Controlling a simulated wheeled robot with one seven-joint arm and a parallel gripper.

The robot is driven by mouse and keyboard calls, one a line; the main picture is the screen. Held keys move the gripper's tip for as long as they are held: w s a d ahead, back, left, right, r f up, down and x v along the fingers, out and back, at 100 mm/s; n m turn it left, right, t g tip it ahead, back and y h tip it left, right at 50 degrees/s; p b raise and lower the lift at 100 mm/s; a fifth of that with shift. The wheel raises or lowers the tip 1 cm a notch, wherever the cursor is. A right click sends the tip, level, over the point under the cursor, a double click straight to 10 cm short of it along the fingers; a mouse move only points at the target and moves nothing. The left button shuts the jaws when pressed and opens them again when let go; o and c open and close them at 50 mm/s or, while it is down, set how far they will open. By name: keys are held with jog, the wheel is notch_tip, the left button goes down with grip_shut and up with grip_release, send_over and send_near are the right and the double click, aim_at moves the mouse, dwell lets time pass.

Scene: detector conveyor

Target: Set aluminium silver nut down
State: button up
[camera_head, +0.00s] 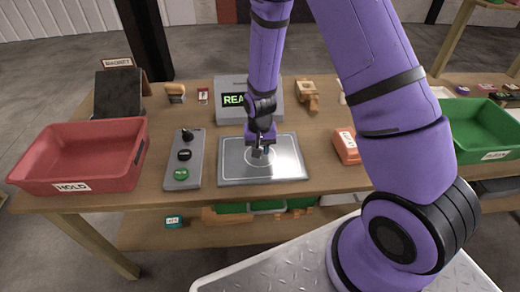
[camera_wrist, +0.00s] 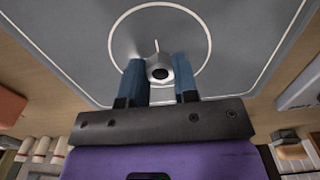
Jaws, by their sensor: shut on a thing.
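The aluminium silver nut (camera_wrist: 158,68) shows in the wrist view between the two blue fingertips of my gripper (camera_wrist: 160,80). My gripper is shut on it, with the nut's dark hole facing the camera. In the head view my gripper (camera_head: 262,152) points down over the grey metal plate (camera_head: 290,150), inside or just above the white circle marked on it. The plate also shows in the wrist view (camera_wrist: 60,40). I cannot tell whether the nut touches the plate. In the head view the nut is too small and too covered by the fingers to make out.
A control box (camera_head: 183,158) with a green button stands left of the plate. A display box (camera_head: 245,100) stands behind it. A red HOLD tray (camera_head: 80,140) is at left, a green tray (camera_head: 480,118) at right. An orange box (camera_head: 345,146) sits right of the plate.

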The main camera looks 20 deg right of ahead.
jog(key=shift+f, duration=0.25)
jog(key=shift+f, duration=0.1)
jog(key=o, duration=0.9)
